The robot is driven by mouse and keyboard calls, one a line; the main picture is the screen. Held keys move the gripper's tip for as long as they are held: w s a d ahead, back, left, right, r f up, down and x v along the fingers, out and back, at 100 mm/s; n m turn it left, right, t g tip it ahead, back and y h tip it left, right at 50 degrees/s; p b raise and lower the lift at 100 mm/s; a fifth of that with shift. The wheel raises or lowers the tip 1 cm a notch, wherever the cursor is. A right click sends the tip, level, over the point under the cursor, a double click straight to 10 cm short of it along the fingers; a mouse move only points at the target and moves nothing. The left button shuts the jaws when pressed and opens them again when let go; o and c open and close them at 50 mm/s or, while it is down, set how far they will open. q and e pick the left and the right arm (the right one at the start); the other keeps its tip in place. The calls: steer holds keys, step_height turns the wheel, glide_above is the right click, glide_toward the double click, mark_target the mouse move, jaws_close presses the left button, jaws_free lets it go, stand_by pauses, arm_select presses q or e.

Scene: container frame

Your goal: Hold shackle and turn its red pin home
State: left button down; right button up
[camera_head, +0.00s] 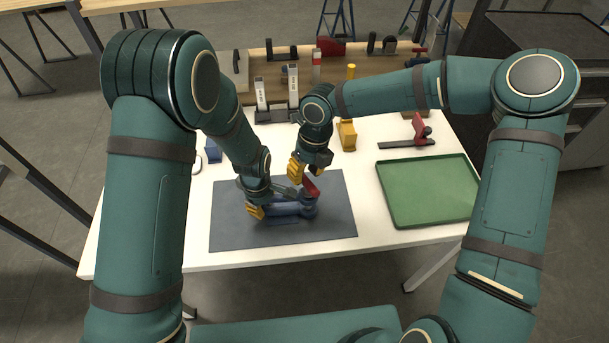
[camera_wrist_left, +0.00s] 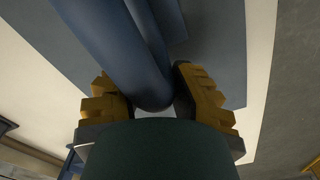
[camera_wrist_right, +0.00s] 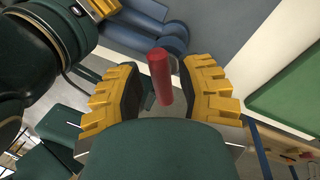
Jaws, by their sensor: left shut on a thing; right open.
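The blue shackle (camera_head: 284,209) lies on the grey mat (camera_head: 335,222) in the head view; its rounded end shows in the left wrist view (camera_wrist_left: 145,85). My left gripper (camera_head: 256,205) is shut on the shackle at its left end. The red pin (camera_head: 311,186) sticks up from the shackle's right end. In the right wrist view the red pin (camera_wrist_right: 160,76) stands between the two yellow fingers of my right gripper (camera_wrist_right: 163,90). That gripper is open, with clear gaps beside the pin. How deep the pin sits is hidden.
A green tray (camera_head: 430,222) lies on the right of the white table. A red-handled clamp (camera_head: 420,130) and a yellow block (camera_head: 347,134) stand behind. A wooden shelf (camera_head: 335,71) with tools lines the back. The mat's front is clear.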

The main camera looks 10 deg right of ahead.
steer(key=shift+s+a+f, duration=0.1)
steer(key=shift+a+f, duration=0.1)
steer(key=shift+f, duration=0.7)
